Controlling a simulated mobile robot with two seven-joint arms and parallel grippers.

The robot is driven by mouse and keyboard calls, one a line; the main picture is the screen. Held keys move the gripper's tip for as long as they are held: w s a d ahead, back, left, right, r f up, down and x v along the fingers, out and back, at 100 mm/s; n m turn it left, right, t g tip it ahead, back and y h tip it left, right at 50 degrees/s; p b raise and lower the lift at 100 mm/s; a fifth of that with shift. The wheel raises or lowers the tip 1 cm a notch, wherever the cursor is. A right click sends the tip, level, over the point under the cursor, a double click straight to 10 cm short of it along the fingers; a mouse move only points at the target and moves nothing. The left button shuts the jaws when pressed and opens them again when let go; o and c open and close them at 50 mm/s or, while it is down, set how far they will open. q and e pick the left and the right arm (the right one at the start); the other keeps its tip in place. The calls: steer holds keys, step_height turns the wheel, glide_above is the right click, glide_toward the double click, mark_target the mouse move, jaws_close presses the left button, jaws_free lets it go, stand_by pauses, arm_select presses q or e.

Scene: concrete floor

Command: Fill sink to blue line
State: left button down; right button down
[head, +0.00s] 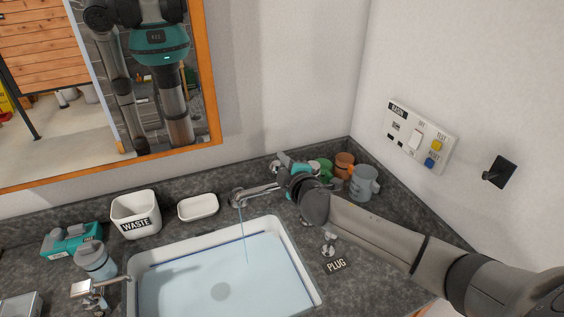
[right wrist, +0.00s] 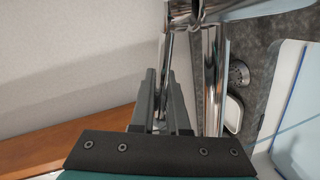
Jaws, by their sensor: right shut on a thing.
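The white sink (head: 283,232) holds pale blue water (head: 215,270). A dark blue line (head: 200,249) runs along its inner back wall. The water surface lies close to the line; I cannot tell whether it touches. A thin stream falls from the chrome tap (head: 255,191) into the water. My right gripper (head: 283,167) is at the tap's right end, partly hidden by my own arm. In the right wrist view its dark fingers (right wrist: 160,100) are closed around a thin chrome lever (right wrist: 166,85), beside the thick chrome tap body (right wrist: 212,80). My left gripper is out of view.
A plug lever (head: 328,245) with a PLUG label (head: 335,266) stands right of the sink. Mugs (head: 363,183) stand in the back right corner. A switch panel (head: 420,136) is on the right wall.

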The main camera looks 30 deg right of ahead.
steer(key=shift+d+r+m+y+p, duration=0.2)
steer(key=shift+r+m+y+p, duration=0.25)
steer(key=shift+r+m, duration=0.3)
steer(key=shift+f, duration=0.1)
steer(key=c, duration=0.9)
jaws_free()
steer(key=shift+s, duration=0.15)
steer(key=v, duration=1.5)
steer(key=shift+a, duration=0.1)
